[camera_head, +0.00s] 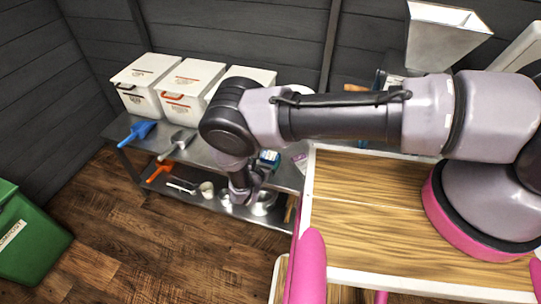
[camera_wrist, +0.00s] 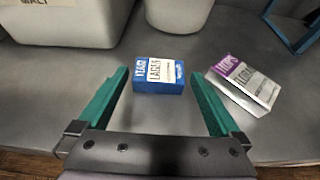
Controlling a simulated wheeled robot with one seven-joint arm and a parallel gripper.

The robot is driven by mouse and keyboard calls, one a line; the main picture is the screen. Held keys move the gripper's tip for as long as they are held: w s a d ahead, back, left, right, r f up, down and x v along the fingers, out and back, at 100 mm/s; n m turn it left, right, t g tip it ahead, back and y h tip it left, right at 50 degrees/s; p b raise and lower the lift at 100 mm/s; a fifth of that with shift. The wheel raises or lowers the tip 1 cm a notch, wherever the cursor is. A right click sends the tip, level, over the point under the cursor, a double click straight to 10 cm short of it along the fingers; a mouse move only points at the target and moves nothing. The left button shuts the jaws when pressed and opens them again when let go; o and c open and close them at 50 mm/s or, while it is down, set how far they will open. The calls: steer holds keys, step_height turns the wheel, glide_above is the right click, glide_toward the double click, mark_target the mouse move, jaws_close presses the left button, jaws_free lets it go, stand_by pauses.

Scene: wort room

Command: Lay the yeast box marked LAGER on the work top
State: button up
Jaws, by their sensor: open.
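The yeast box marked LAGER (camera_wrist: 158,76) is blue with a white label. A gap shows between the box and each finger. In the head view my gripper (camera_head: 245,190) is low at the bench's front, its fingers not clear.
A purple and white packet (camera_wrist: 245,84) lies just right of the box. A white tub (camera_wrist: 70,22) and another pale container (camera_wrist: 180,12) stand behind. A blue scoop (camera_head: 138,131) and a metal scoop (camera_head: 178,141) lie on the bench's left. A lower shelf (camera_head: 215,203) holds bowls.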

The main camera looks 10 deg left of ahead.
steer(key=v, duration=0.5)
steer(key=w+d+r+m+g+h, duration=0.25)
steer(key=w+r+m, duration=0.2)
steer(key=r, duration=0.45)
steer(key=w+d+r+m+g+h, duration=0.1)
steer(key=w+d+r+m+g, duration=0.25)
steer(key=r, duration=0.65)
steer(key=w+d+r+m+h, duration=0.25)
steer(key=w+r+m, duration=0.25)
steer(key=r+m, duration=0.3)
steer(key=d+r+m+g+y, duration=0.2)
steer(key=d+r+m, duration=0.2)
steer(key=d+r, duration=0.5)
steer(key=d+r+m+g+y, duration=0.15)
steer(key=d+r+m, duration=0.3)
steer(key=r, duration=0.75)
steer(key=s+d+r+m+y, duration=0.2)
steer(key=s+d+r+m, duration=0.25)
steer(key=d+r, duration=0.3)
steer(key=s+d+r+m+y, duration=0.35)
steer(key=s+d+r, duration=0.3)
steer(key=r, duration=0.25)
steer(key=s+d+r+m+t, duration=0.3)
steer(key=s+r+m, duration=0.2)
steer(key=s, duration=0.4)
steer(key=shift+s+d+m+y, duration=0.3)
steer(key=shift+m+y, duration=0.1)
steer(key=shift+m, duration=0.15)
